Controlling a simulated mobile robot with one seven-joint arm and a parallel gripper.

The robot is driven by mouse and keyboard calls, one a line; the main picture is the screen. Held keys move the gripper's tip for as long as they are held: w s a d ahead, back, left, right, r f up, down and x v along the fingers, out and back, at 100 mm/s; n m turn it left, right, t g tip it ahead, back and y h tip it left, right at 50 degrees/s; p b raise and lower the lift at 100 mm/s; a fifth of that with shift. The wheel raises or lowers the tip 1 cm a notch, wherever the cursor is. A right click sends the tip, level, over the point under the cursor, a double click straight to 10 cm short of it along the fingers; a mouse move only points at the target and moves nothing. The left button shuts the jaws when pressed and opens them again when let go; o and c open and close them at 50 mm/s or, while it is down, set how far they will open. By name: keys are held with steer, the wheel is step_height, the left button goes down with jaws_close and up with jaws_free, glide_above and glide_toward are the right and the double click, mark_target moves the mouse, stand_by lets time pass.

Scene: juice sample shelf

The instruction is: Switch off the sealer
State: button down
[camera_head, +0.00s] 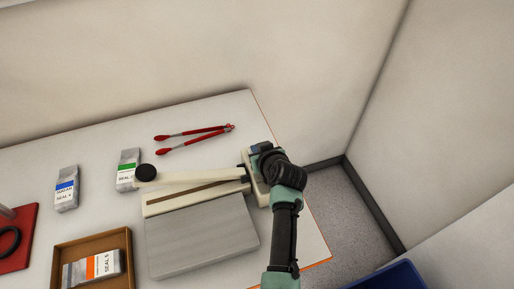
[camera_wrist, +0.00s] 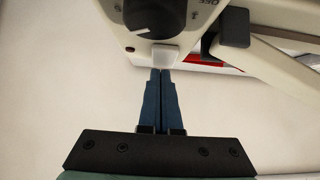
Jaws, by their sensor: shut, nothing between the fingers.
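The sealer (camera_head: 163,205) is a cream bench device with a long lever arm raised at a slant and ending in a black knob (camera_head: 145,172). A grey plate lies along its front. My gripper hangs over the sealer's right end in the head view, where my arm hides its fingers. In the wrist view my gripper (camera_wrist: 160,71) is shut and empty. Its fingertips are at a small white button or rocker (camera_wrist: 165,55) on the sealer's end; I cannot tell whether they touch. A black dial (camera_wrist: 160,15) with a white mark sits above, with "OFF" printed right of it.
Red-tipped tongs (camera_head: 195,134) lie behind the sealer. Pouches with green (camera_head: 128,168) and blue (camera_head: 66,188) labels stand to its left. A wooden tray (camera_head: 92,243) holds an orange-labelled pouch. A blue bin (camera_head: 395,278) is at lower right. The table's right edge is close.

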steer(key=shift+f, duration=0.1)
stand_by(0.3)
steer(key=shift+w+a, duration=0.1)
steer(key=shift+w, duration=0.05)
steer(key=shift+f+g, duration=0.3)
steer(key=shift+w, duration=0.1)
steer(key=shift+w+a+r+b, duration=0.2)
steer(key=shift+w+r+b, duration=0.05)
steer(key=shift+w+b, duration=0.35)
